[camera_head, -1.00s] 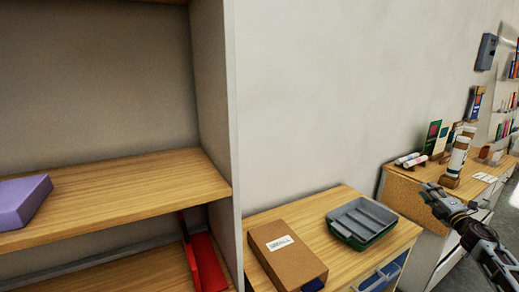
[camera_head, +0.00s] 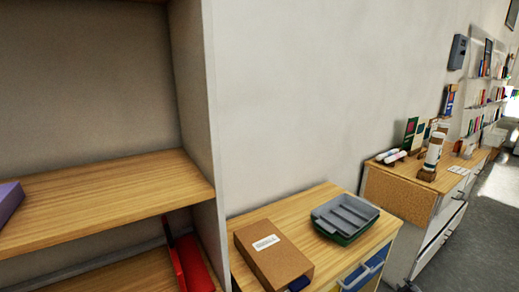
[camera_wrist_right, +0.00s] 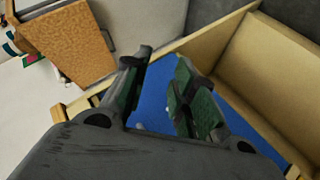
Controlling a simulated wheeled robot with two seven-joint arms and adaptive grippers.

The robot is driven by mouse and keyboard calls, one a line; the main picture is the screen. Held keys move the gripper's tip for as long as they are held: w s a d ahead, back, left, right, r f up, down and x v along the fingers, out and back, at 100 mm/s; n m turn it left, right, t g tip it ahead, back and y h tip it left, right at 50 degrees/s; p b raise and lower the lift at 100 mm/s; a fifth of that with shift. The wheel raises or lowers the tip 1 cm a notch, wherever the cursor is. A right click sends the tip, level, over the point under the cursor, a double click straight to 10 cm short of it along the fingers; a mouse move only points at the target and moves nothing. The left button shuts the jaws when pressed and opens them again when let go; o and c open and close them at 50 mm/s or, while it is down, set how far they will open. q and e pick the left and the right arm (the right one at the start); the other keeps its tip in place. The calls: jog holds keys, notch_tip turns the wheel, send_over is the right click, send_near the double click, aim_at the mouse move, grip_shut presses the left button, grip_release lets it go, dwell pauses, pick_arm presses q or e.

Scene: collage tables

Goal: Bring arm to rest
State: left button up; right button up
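My right gripper (camera_wrist_right: 165,68) shows in the right wrist view with its two dark, green-padded fingers apart and nothing between them. Behind the fingers lies a blue surface (camera_wrist_right: 153,105) edged by pale wooden walls (camera_wrist_right: 275,65). I cannot tell whether the fingers touch it. In the head view, only a small dark piece, perhaps of my right arm, shows at the bottom edge. My left gripper is in neither view.
A wooden shelf unit (camera_head: 110,205) stands at the left with a purple block (camera_head: 8,200) on it. A small table (camera_head: 325,193) holds a brown box (camera_head: 272,256) and a grey tray (camera_head: 345,216). A further cabinet (camera_head: 400,193) stands at the right; floor shows beyond.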

jog(key=s+a+f+m+g+y, duration=0.1)
jog(key=s+a+f+g+y, duration=0.15)
jog(key=s+a+f, duration=1.15)
jog(key=s+a+f+m+g+y, duration=0.1)
jog(key=s+a+f+g, duration=0.3)
jog(key=s+a+f, duration=1.2)
jog(key=s+a, duration=0.1)
jog(key=s, duration=0.5)
jog(key=s+a+f+g+y, duration=0.1)
jog(key=s+a+f, duration=0.2)
jog(key=s, duration=0.5)
jog(key=s+a+f+g+y, duration=0.1)
jog(key=s+a+f, duration=0.2)
jog(key=s, duration=0.6)
jog(key=shift+a, duration=0.75)
jog(key=shift+w+g, duration=0.15)
jog(key=shift+g, duration=0.1)
